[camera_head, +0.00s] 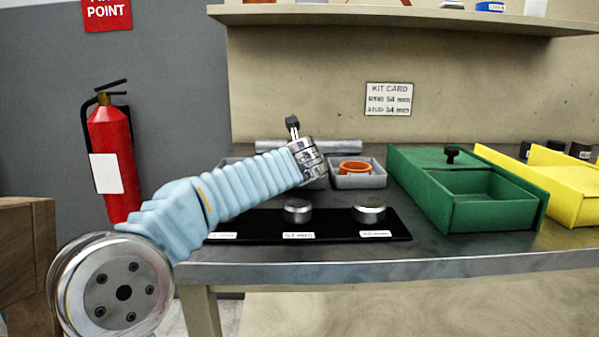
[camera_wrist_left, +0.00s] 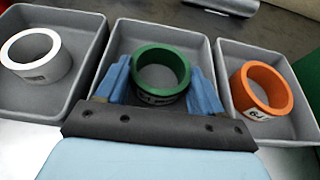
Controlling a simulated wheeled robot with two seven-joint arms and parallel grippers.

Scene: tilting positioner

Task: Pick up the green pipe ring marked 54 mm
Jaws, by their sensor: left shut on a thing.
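The green pipe ring (camera_wrist_left: 162,57) stands in the middle grey tray (camera_wrist_left: 188,30) in the left wrist view. My left gripper (camera_wrist_left: 163,82) has one blue finger on each side of the ring and is shut on it. The ring's label is mostly hidden by the gripper, so its marking cannot be read. In the head view my left wrist (camera_head: 308,160) is over the trays and hides the green ring. My right gripper is in neither view.
A white ring (camera_wrist_left: 36,54) lies in the left tray and an orange ring (camera_wrist_left: 262,88) in the right tray. A black mat (camera_head: 335,225) with metal cylinders (camera_head: 369,213) lies in front. A green box (camera_head: 490,210) stands right; a shelf (camera_head: 400,17) hangs above.

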